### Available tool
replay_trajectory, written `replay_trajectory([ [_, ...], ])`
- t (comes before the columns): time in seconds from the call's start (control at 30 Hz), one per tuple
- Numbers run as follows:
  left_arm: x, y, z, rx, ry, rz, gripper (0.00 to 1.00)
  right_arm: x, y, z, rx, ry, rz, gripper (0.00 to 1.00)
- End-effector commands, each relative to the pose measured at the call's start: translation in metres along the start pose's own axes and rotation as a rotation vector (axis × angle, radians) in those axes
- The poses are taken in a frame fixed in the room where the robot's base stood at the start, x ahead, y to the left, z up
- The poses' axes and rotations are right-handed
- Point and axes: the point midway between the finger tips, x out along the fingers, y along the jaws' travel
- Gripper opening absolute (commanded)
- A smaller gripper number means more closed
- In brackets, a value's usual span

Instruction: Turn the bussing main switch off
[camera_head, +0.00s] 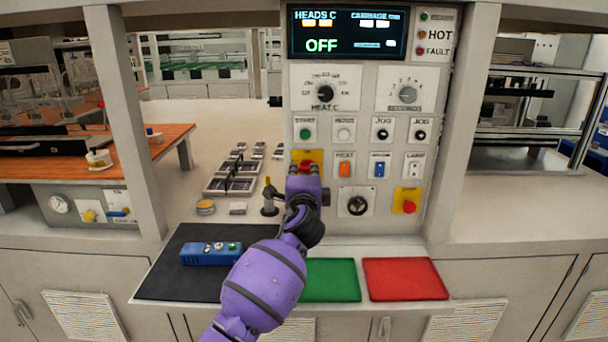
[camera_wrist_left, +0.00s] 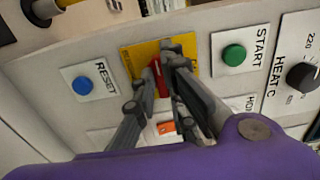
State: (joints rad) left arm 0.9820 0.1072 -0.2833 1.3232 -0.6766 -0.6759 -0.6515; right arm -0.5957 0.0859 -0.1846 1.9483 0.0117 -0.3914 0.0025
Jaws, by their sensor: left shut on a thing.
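The main switch shows as a red handle (camera_wrist_left: 155,72) on a yellow plate (camera_wrist_left: 139,60) in the left wrist view. In the head view the yellow plate (camera_head: 308,154) is on the left of the panel, below the START button. My left gripper (camera_head: 306,168) is in front of it and hides most of the handle. In the left wrist view the fingers of my left gripper (camera_wrist_left: 168,58) are closed on the red handle, one on each side. The display (camera_head: 346,33) reads OFF in green. My right gripper is not in view.
Close by are the green START button (camera_head: 305,134), the blue RESET button (camera_wrist_left: 82,85), the orange HEAT switch (camera_head: 345,168) and a black knob (camera_head: 357,205). A red mushroom button (camera_head: 408,206) is at the lower right. A blue handheld box (camera_head: 211,253) lies on the black mat (camera_head: 165,283).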

Motion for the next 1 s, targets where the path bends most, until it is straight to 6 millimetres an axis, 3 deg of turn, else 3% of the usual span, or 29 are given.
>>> replay_trajectory([
  [0.47,0.000,-0.001,-0.001,-0.017,0.001,-0.001,0.00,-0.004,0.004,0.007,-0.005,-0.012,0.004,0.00],
  [0.5,0.000,-0.001,-0.001,-0.017,0.001,-0.001,0.12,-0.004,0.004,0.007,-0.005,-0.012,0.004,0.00],
  [0.63,0.000,-0.001,-0.001,-0.016,0.001,-0.001,0.29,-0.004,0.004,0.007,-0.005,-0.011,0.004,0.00],
  [1.0,-0.003,0.000,0.000,-0.015,0.001,-0.001,0.30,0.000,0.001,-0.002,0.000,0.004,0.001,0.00],
])
